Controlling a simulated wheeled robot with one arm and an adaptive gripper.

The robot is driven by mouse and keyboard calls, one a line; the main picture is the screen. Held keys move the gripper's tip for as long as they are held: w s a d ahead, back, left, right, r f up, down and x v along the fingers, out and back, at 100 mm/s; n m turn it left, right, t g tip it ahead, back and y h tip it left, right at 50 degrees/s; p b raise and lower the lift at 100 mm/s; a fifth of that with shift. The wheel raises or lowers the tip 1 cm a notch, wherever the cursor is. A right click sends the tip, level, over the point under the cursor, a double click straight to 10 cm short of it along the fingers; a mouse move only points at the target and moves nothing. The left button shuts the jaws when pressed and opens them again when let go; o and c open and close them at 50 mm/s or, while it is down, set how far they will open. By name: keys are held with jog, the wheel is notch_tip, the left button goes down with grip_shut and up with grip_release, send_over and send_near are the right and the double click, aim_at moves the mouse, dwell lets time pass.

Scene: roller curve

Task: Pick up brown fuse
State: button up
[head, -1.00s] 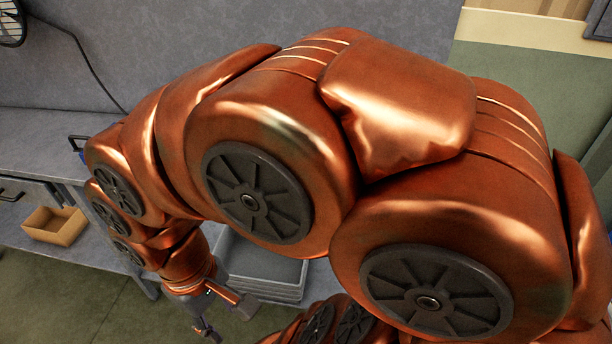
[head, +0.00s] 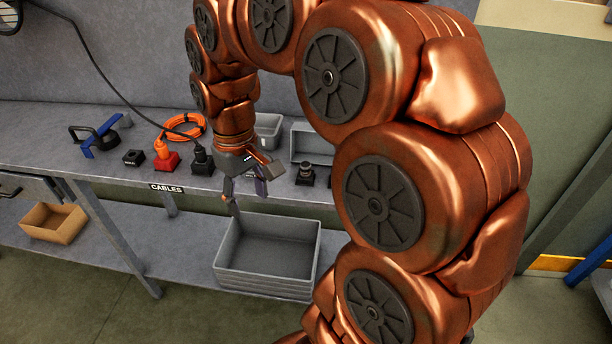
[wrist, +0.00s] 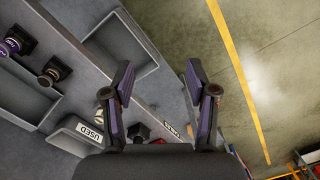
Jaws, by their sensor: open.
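A small dark fixture with a brownish upper part (wrist: 54,70) stands on the bench at the left of the wrist view. It looks like the brown fuse in a black holder, and it seems to be the dark piece (head: 306,173) right of my gripper in the head view. A similar piece with a purple band (wrist: 16,42) stands farther left. My gripper (head: 245,190) is open and empty, pointing down near the bench's front edge. In the wrist view its two fingers (wrist: 159,76) are spread, with the brownish piece outside them to the left.
A grey bin labelled USED (wrist: 66,136) and a grey tray (wrist: 28,98) stand on the bench. A large grey crate (head: 268,284) is on the lower shelf.

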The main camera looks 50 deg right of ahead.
jog(key=w+d+f+m+b, duration=0.1)
jog(key=w+d, duration=0.3)
jog(key=d, duration=0.3)
jog(key=w+d+f+b, duration=0.1)
jog(key=w+d+b, duration=0.15)
jog(key=d, duration=0.35)
jog(key=m, duration=0.1)
send_over(306, 165)
jog(key=f, duration=0.2)
jog(key=shift+w+f+t+b, duration=0.25)
jog(key=shift+f+t+b, duration=0.05)
jog(key=shift+t, duration=0.1)
jog(key=shift+d+f, duration=0.1)
jog(key=shift+f, duration=0.05)
jog(key=shift+s+f+p, duration=0.2)
jog(key=shift+f+p, duration=1)
jog(key=shift+f, duration=2.5)
grip_shut()
